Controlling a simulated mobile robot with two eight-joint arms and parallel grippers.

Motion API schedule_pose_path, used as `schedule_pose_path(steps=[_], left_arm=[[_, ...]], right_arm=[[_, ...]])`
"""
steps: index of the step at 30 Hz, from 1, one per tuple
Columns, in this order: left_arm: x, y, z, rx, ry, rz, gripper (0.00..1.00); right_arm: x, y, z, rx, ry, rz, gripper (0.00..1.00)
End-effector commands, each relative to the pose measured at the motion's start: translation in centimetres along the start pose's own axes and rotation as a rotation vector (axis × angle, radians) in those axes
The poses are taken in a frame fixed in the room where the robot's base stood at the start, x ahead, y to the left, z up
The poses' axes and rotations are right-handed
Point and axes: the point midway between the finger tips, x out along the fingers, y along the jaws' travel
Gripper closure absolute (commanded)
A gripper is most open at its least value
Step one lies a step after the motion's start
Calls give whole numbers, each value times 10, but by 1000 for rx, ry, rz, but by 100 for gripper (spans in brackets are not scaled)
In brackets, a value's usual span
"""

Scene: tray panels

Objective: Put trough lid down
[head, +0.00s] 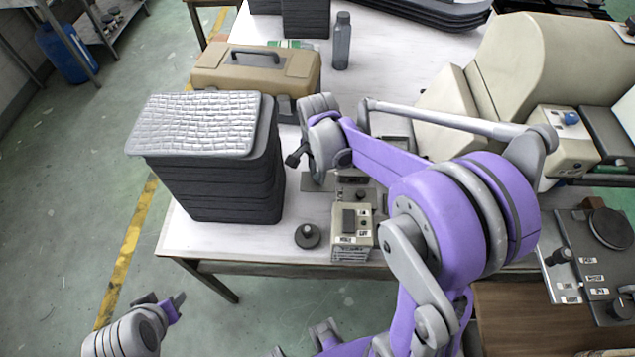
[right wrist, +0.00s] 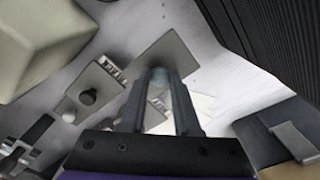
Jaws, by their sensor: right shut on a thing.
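My right gripper (head: 309,178) is low over the table, right of the dark stack, with my purple forearm partly covering it. In the right wrist view, its two grey fingers (right wrist: 164,82) point away from the camera and are shut. A flat grey-beige plate (right wrist: 170,55), which I take to be the trough lid, shows at the fingertips. The arm hides the lid and most of the fingers in the head view, so the trough below cannot be made out. My left gripper (head: 174,304) is at the lower left, off the table and away from everything; its opening is unclear.
A dark stack (head: 215,185) with a light textured top panel (head: 200,122) stands close left. A tan toolbox (head: 256,70) and a bottle (head: 342,42) are behind. A small control box (head: 352,230) and a black knob (head: 307,236) are near the table's front edge.

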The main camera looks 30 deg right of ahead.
Motion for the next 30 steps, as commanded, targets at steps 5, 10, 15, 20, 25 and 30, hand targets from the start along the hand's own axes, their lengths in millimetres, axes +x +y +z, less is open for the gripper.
schedule_pose_path(steps=[5, 10, 15, 20, 25, 30], left_arm=[[1, 0, 1, 0, -1, 0, 50], [3, 0, 3, 0, -2, 0, 50], [3, 0, 3, 0, -3, 0, 50], [3, 0, 3, 0, -3, 0, 50], [6, 0, 6, 0, -5, 0, 50], [6, 0, 6, 0, -4, 0, 50]], right_arm=[[18, 0, 0, 0, 0, 0, 100], [42, 0, 0, 0, 0, 0, 100], [48, 0, 0, 0, 0, 0, 100], [48, 0, 0, 0, 0, 0, 100], [52, 0, 0, 0, 0, 0, 66], [51, 0, 0, 0, 0, 0, 40]])
